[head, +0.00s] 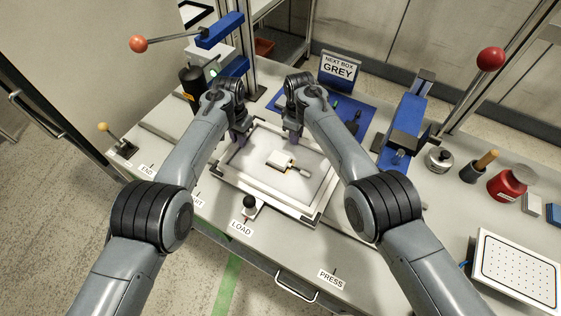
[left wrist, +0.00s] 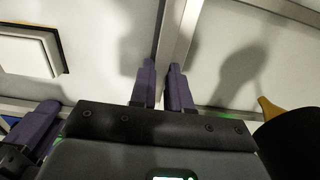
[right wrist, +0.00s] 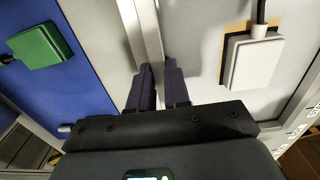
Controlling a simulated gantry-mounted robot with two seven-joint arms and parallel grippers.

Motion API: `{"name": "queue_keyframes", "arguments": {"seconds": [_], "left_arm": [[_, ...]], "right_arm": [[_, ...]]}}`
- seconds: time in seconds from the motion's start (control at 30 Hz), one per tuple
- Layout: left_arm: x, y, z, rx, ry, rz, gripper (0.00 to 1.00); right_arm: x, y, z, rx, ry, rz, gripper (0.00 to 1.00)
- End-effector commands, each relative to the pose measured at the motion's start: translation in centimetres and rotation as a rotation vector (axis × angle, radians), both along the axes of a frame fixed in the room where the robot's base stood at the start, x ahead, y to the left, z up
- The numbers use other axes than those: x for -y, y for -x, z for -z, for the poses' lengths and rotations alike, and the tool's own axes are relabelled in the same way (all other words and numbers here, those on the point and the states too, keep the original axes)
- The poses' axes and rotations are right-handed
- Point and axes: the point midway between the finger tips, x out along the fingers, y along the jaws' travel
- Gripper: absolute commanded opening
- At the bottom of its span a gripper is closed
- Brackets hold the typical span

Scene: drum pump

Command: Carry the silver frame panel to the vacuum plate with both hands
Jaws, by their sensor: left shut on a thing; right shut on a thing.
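The silver frame panel (head: 233,172) lies at the middle of the bench as a pale sheet inside a metal rim. A white box with a dark cable end (head: 280,160) sits on it. My left gripper (head: 240,140) is shut on the far-left part of the rim, and the left wrist view shows the bar (left wrist: 180,35) at its fingers. My right gripper (head: 293,135) is shut on the far rim, and the right wrist view shows the bar (right wrist: 147,35). A white dotted plate (head: 515,270), apparently the vacuum plate, lies at the lower right, apart from the panel.
A metal pot (head: 438,159) and red can (head: 508,184) stand beyond. A black knob (head: 249,203) stands at the near edge.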

Motion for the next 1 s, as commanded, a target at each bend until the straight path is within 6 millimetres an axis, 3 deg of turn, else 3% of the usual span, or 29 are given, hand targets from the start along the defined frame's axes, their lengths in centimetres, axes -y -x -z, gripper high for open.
{"name": "queue_keyframes", "arguments": {"seconds": [0.57,1.0], "left_arm": [[0.1,-0.1,-0.5,0.005,0.002,0.001,0.0],[0.1,-0.1,-3.6,0.004,0.001,0.001,0.0]], "right_arm": [[-0.2,0.0,-0.4,0.001,-0.001,-0.003,0.0],[-0.2,0.0,-3.5,0.0,-0.001,-0.004,0.0]]}}
